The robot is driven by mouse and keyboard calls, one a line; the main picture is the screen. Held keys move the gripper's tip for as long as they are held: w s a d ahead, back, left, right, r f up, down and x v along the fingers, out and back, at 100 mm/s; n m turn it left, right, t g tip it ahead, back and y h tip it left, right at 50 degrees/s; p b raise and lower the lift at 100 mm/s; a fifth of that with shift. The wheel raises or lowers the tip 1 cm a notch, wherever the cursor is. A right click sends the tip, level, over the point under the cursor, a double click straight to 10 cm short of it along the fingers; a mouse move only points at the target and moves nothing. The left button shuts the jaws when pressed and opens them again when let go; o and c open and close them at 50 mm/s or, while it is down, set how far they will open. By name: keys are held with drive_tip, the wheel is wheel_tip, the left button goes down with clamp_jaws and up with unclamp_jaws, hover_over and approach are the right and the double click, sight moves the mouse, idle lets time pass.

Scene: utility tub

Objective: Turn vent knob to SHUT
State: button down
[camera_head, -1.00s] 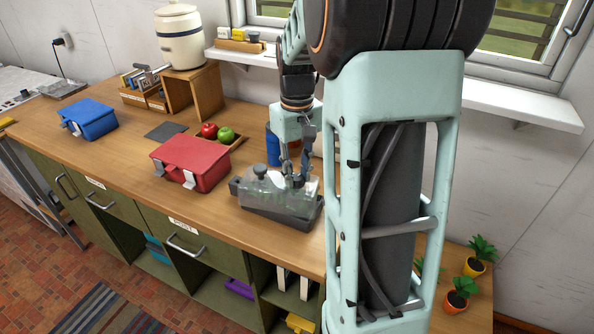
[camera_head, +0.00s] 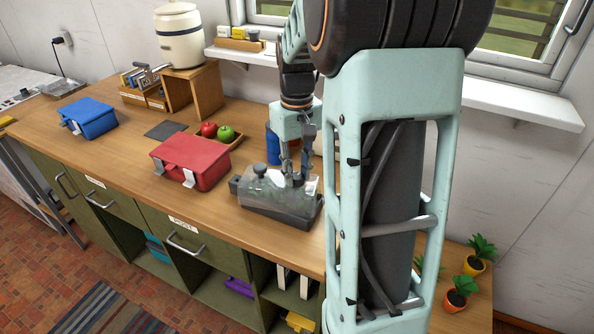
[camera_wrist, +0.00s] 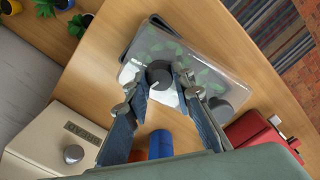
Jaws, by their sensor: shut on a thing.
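A tub with a clear lid (camera_head: 262,193) and a dark grey base stands on the wooden counter. Green leafy shapes show through the lid, which also shows in the wrist view (camera_wrist: 205,65). In the wrist view a dark round vent knob (camera_wrist: 160,72) with a light pointer mark sits on the lid over a white patch. My gripper (camera_wrist: 160,80) is shut on this knob, with one finger at each side. In the head view my gripper (camera_head: 295,178) points down onto the lid, and its fingers hide the knob. The label wording is not readable.
A second dark knob (camera_head: 259,170) stands on the lid beside my gripper. A red box (camera_head: 190,160) stands left of the tub. A blue cylinder (camera_wrist: 160,144) and a beige box (camera_wrist: 50,145) are close by. Bare counter (camera_head: 230,220) lies in front.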

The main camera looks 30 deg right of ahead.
sight(297, 176)
drive_tip(key=c, duration=1.7)
unclamp_jaws()
drive_tip(key=shift+o, duration=0.2)
wheel_tip(297, 176, up, 12)
